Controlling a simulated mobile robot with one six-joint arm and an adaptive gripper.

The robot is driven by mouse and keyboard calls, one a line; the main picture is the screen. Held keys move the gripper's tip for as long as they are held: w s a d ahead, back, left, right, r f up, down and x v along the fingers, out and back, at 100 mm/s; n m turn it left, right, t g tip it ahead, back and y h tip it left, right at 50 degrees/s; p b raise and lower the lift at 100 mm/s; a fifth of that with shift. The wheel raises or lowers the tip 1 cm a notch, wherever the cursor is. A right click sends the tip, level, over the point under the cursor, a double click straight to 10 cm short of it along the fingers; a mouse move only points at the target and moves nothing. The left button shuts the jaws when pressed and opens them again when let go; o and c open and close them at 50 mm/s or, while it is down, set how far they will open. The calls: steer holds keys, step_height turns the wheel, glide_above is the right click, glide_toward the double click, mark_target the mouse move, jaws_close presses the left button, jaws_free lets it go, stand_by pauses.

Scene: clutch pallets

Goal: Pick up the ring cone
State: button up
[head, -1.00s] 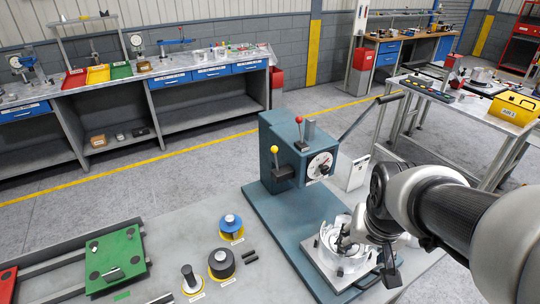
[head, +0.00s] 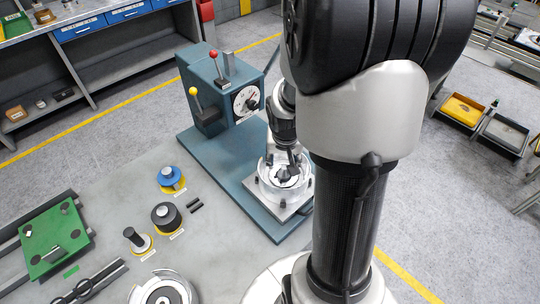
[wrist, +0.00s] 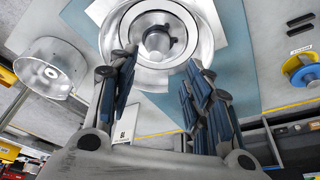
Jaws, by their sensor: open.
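A silver, see-through round housing (head: 267,189) stands on the square plate of the teal press base, with round parts inside. In the wrist view the housing (wrist: 107,38) shows a pale rounded part (wrist: 158,40) at its centre, with dark tabs around it. I cannot tell for sure which part is the ring cone. My gripper (wrist: 160,62) is open, its two fingers apart on either side below that centre part in the picture. In the head view my gripper (head: 290,158) is above the housing, and my arm hides part of it. Contact cannot be told.
The teal press (head: 215,95) with levers and a dial stands close behind. On the table are a blue-topped spool (head: 170,176), a black round part (head: 166,215), a black-topped post (head: 136,239), a green plate (head: 52,242) and another silver round part (head: 160,291).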

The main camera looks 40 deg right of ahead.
mark_target(284, 167)
steer(key=x, duration=0.2)
steer(key=b+x, duration=0.1)
steer(key=x, duration=0.1)
steer(key=b+x, duration=0.1)
steer(key=x, duration=0.2)
steer(key=shift+d, duration=0.35)
steer(key=shift+s+r, duration=0.1)
steer(key=shift+c, duration=0.2)
jaws_close()
